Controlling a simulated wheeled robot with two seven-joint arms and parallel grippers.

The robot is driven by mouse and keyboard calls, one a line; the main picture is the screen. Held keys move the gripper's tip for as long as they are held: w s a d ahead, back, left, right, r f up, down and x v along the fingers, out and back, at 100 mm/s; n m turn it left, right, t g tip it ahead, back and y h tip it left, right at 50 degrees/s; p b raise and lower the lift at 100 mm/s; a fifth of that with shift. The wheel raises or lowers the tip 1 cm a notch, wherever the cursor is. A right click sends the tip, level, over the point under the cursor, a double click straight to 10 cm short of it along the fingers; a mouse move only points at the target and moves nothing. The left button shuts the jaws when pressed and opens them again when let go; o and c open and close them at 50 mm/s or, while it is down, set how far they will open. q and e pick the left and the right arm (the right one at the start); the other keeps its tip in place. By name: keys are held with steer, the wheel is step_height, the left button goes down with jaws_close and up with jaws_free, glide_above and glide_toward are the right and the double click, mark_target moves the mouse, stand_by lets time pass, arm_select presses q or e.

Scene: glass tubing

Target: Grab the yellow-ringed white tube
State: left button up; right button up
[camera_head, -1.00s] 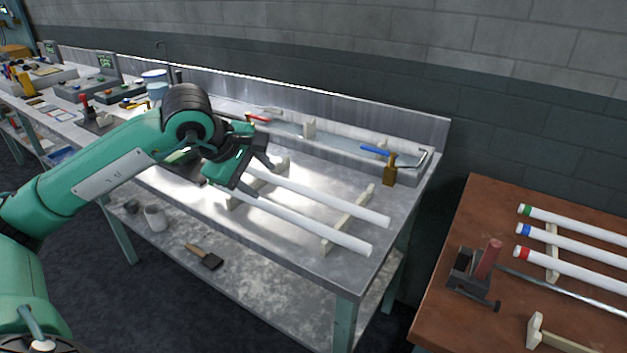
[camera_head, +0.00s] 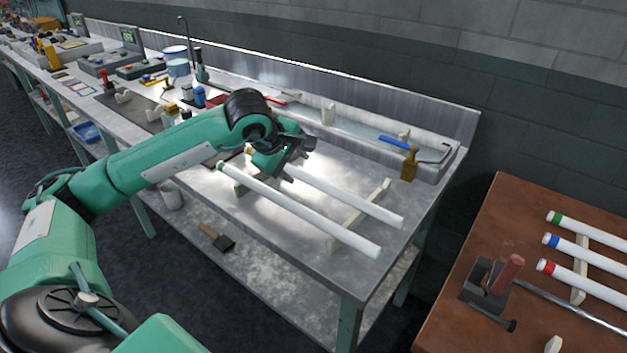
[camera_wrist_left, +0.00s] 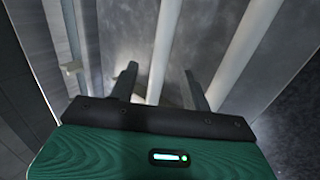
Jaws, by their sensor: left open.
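The yellow-ringed white tube (camera_head: 345,193) lies on wooden supports on the metal bench, its yellow end (camera_head: 249,151) showing just left of my left gripper (camera_head: 298,160). The gripper is over this tube and hides part of it. In the left wrist view the tube (camera_wrist_left: 165,40) runs between the two spread fingers (camera_wrist_left: 161,74); the gripper is open, and I cannot tell whether it touches the tube. A green-ringed white tube (camera_head: 300,208) lies parallel, nearer the bench front; it also shows in the left wrist view (camera_wrist_left: 245,50). My right gripper is out of view.
A wooden support (camera_head: 360,215) carries the tubes' right ends. A blue-handled tool (camera_head: 396,142) and a brass-coloured block (camera_head: 409,163) stand near the back right. A brown table (camera_head: 480,215) on the right holds more ringed tubes and a clamp (camera_head: 490,285).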

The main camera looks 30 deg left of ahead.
mark_target(304, 175)
arm_select(q)
steer(key=x, duration=0.5)
steer(key=shift+s+p, duration=0.1)
steer(key=shift+p, duration=0.2)
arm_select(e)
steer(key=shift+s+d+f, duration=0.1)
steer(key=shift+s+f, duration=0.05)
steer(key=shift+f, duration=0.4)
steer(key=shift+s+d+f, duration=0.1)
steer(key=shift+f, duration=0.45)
arm_select(q)
jaws_close()
steer(key=shift+r, duration=0.1)
